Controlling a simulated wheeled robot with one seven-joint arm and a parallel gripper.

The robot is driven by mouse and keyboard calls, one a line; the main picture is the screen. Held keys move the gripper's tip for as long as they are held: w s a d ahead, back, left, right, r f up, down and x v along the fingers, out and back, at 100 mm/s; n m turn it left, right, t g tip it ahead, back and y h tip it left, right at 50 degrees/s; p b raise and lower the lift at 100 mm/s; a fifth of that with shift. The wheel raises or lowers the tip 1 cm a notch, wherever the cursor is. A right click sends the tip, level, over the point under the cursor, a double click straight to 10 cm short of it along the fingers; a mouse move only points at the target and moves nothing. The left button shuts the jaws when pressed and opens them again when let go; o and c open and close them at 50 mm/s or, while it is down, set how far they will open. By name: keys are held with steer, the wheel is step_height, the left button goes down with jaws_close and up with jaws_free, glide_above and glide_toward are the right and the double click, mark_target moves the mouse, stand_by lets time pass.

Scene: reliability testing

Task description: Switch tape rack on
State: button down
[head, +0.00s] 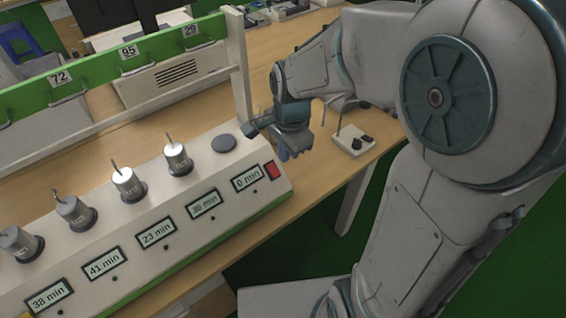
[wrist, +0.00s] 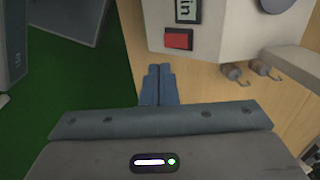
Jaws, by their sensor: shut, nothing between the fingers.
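The tape rack (head: 130,262) is a long, sloped white and green unit on the wooden table. It has several timer displays along its front; the rightmost display (head: 247,177) reads 0 min. A red rocker switch (head: 272,170) sits at the right end of the front face. The switch also shows in the wrist view (wrist: 178,39), just beyond and slightly right of my fingertips. My gripper (wrist: 158,70) is shut and empty, its fingers apart from the switch in that view. In the head view my gripper (head: 290,150) is beside the rack's right end.
Several metal weights (head: 127,184) stand on the rack; the round pad (head: 223,143) nearest my gripper is bare. A green and white frame (head: 243,70) with numbered hooks rises behind. A small white stand (head: 352,140) is to the right. The table edge drops to green floor (wrist: 90,85).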

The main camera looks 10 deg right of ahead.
steer(key=r, duration=0.3)
steer(key=a+r, duration=0.1)
steer(key=r, duration=0.1)
steer(key=shift+w, duration=0.4)
steer(key=shift+d, duration=0.1)
steer(key=s+d+n+t, duration=0.1)
steer(key=s+d+n, duration=0.8)
steer(key=s+n, duration=0.2)
steer(key=shift+s+d+r+n+h, duration=0.2)
steer(key=shift+s+r+n+h, duration=0.2)
steer(key=shift+s, duration=0.45)
